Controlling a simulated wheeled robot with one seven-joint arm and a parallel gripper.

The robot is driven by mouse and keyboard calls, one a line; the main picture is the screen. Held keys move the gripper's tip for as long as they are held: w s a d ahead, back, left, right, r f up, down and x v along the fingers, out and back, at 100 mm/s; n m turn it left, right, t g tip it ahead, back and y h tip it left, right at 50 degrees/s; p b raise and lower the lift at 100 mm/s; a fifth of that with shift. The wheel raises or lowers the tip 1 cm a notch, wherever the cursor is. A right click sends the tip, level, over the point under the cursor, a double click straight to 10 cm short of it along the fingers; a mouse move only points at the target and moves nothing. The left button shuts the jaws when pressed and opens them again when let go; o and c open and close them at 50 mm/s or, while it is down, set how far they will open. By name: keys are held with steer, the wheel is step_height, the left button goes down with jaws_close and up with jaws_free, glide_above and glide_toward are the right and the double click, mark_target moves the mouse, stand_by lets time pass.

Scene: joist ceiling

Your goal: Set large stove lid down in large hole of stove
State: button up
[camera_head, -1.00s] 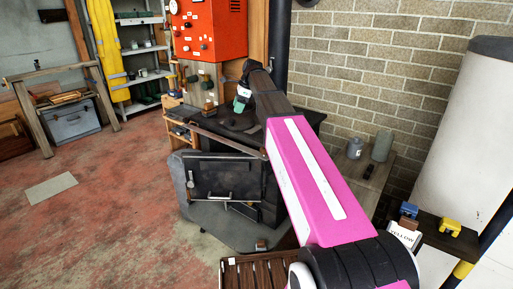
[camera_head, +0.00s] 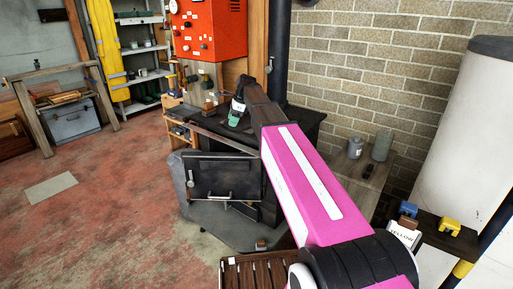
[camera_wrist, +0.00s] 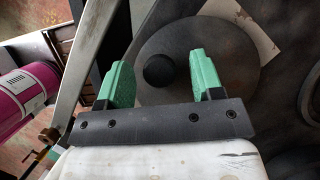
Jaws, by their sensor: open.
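In the wrist view, a large dark round stove lid (camera_wrist: 180,38) with a black knob (camera_wrist: 159,70) lies in front of my gripper (camera_wrist: 159,66). My gripper's green fingers are open, one on each side of the knob, with gaps to it in the picture. The fingers and palm hide the lid's near edge. In the head view, my gripper (camera_head: 235,116) is low over the top of the black stove (camera_head: 222,176), and the lid cannot be made out there. I cannot tell whether the lid sits in the large hole, as no hole shows.
A pale flat piece (camera_wrist: 247,28) shows at the lid's far edge. Part of another dark round shape (camera_wrist: 297,163) shows at lower right. A stovepipe (camera_head: 279,60) stands behind the stove, beside a brick wall. A side table (camera_head: 350,172) with two canisters is to the right.

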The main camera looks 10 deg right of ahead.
jaws_close()
steer(key=shift+r, duration=3.05)
